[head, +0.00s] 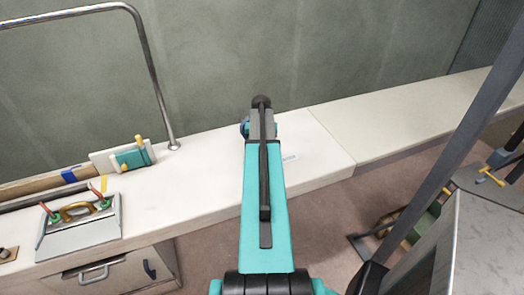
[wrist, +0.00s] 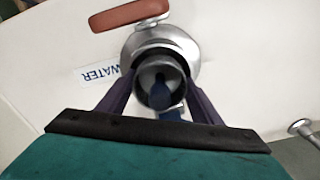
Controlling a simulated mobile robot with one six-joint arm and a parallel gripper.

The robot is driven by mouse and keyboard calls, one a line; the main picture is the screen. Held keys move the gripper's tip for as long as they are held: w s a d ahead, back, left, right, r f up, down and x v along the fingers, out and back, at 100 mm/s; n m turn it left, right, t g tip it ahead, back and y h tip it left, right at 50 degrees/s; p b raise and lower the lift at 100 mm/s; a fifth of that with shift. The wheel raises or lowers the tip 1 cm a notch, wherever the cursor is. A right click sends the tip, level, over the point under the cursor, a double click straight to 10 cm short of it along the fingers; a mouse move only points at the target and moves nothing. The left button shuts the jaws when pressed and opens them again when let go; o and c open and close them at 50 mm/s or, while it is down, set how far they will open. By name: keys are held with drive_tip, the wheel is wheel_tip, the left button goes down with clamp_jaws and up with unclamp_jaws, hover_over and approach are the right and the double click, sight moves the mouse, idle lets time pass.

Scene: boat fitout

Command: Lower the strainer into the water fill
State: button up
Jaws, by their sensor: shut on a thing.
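In the wrist view, my gripper (wrist: 160,88) is shut on the strainer (wrist: 160,73), a round dark-rimmed cup with a grey inside and a blue part. The two purple fingers stand on either side of it. The water fill (wrist: 186,48) is a shiny metal ring in the white deck, directly behind the strainer and partly covered by it. A label reading WATER (wrist: 98,74) lies to its left. I cannot tell whether the strainer is inside the opening or above it.
A reddish-brown bar (wrist: 124,15) lies beside the fill. A metal rail (head: 152,75) rises from the white counter (head: 205,175) at left. A grey tool caddy (head: 80,232) stands on the counter. The counter right of my arm is clear.

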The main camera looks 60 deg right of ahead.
drive_tip(key=f, duration=0.2)
drive_tip(key=s+f, duration=0.1)
drive_tip(key=shift+a+f, duration=0.15)
drive_tip(key=shift+a, duration=0.1)
drive_tip(key=o, duration=1.1)
drive_tip(key=shift+w+d+r+b, duration=0.2)
drive_tip(key=shift+r+b, duration=0.1)
drive_tip(key=shift+r, duration=0.65)
drive_tip(key=shift+w+d+r+b, duration=0.15)
drive_tip(key=shift+r+b, duration=0.15)
drive_tip(key=shift+r, duration=0.65)
drive_tip(key=shift+o, duration=0.4)
drive_tip(key=r, duration=0.4)
drive_tip(key=shift+a+r, duration=0.25)
drive_tip(key=shift+r, duration=0.15)
drive_tip(key=shift+d+r+b, duration=0.15)
drive_tip(key=shift+r+b, duration=0.15)
drive_tip(key=shift+a+r+b, duration=0.15)
drive_tip(key=shift+r+b, duration=0.2)
drive_tip(key=shift+r, duration=1.65)
drive_tip(key=shift+a+r+b, duration=0.1)
drive_tip(key=shift+r+b, duration=0.25)
drive_tip(key=shift+r, duration=1.6)
